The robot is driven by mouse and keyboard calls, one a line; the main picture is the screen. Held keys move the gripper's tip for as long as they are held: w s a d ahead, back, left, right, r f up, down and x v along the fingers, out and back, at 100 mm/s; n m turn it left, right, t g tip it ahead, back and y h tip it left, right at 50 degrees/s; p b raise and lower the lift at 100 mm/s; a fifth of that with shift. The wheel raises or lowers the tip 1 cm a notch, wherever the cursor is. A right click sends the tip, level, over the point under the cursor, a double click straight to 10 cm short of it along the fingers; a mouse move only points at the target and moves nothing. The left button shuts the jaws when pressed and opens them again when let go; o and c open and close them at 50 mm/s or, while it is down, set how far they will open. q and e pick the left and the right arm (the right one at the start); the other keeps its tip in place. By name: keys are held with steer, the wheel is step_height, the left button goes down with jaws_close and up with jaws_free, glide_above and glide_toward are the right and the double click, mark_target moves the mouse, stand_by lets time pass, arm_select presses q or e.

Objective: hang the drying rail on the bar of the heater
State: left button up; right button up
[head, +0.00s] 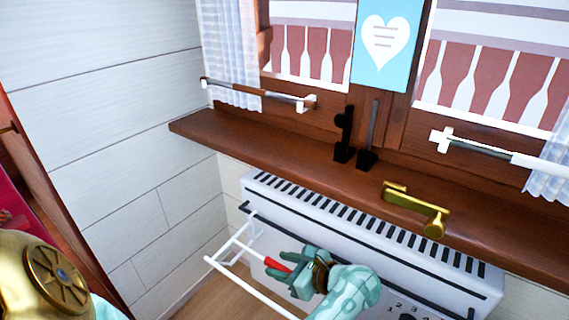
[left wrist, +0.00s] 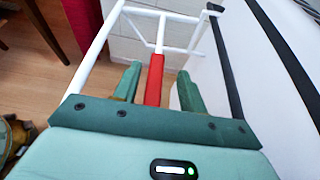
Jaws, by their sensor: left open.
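The drying rail (head: 236,285) is a white tube frame with a red grip (head: 277,264). It is in front of the left part of the white heater (head: 375,250), its upper end close to the left end of the heater's black bar (head: 330,257). I cannot tell whether it hangs on the bar. My left gripper (head: 279,259) is open around the red grip. In the left wrist view the red grip (left wrist: 154,80) lies between the open fingers, with visible gaps, and the black bar (left wrist: 250,75) runs along the right. My right gripper is not in view.
A white plank wall (head: 110,150) stands at left. Wooden floor (left wrist: 50,75) is open below the rail. A pink item (head: 25,220) is at far left.

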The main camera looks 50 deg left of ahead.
arm_select(q)
steer(key=shift+w+d+r, duration=0.1)
steer(key=shift+d, duration=0.15)
steer(key=p+v, duration=0.4)
steer(key=v, duration=1.1)
steer(key=shift+d, duration=0.4)
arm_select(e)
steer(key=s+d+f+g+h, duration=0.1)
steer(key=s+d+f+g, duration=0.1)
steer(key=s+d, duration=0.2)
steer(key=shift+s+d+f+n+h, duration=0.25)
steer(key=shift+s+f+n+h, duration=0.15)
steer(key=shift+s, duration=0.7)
